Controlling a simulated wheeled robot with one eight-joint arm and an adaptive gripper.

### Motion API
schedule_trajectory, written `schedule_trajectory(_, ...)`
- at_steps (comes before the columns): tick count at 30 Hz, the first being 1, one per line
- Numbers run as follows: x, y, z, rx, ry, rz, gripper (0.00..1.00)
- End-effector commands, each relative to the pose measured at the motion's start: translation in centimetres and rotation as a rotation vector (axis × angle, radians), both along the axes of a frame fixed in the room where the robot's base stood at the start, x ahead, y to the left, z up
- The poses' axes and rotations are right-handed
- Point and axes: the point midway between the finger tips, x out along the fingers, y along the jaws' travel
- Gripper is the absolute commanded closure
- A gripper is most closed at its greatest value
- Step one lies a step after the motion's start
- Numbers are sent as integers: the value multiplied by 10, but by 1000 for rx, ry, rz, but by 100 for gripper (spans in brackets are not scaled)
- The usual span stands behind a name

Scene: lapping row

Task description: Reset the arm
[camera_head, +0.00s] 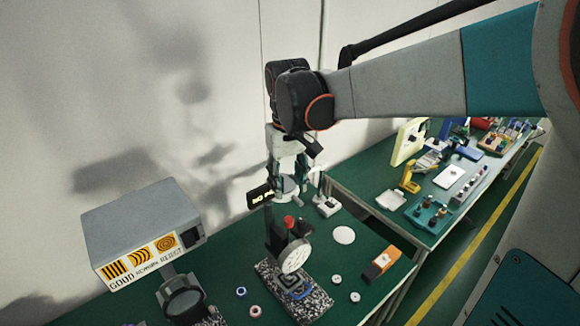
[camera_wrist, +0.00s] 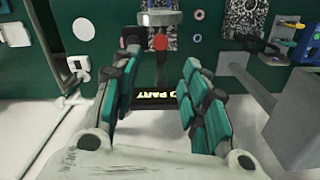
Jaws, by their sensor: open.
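My gripper (camera_head: 291,188) hangs from my arm, above the back of the green bench and behind a dial gauge stand. In the wrist view its teal-padded fingers (camera_wrist: 155,82) stand wide apart, with nothing clamped between them. A black sign with yellow lettering (camera_head: 260,194) is close to the gripper in the head view. It shows between the fingers in the wrist view (camera_wrist: 152,100); whether a finger touches it I cannot tell. The dial gauge (camera_head: 295,257) stands on a speckled base (camera_head: 312,299), with a red knob (camera_head: 288,221) on top.
A grey box labelled GOOD, REWORK, REJECT (camera_head: 145,235) stands at left, with a dark round lens (camera_head: 185,302) before it. A crowded second bench (camera_head: 372,178) is farther right. A wall is behind.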

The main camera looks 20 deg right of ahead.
Motion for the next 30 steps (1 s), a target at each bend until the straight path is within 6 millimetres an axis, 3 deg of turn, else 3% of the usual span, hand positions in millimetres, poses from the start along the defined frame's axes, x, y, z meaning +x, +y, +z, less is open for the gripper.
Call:
schedule_trajectory(11, -10, 0, -2, 0, -23, -1, 59)
schedule_trajectory(20, -59, 1, -22, 2, -208, -16, 59)
schedule_trajectory(30, -118, 1, -64, 8, -447, -37, 59)
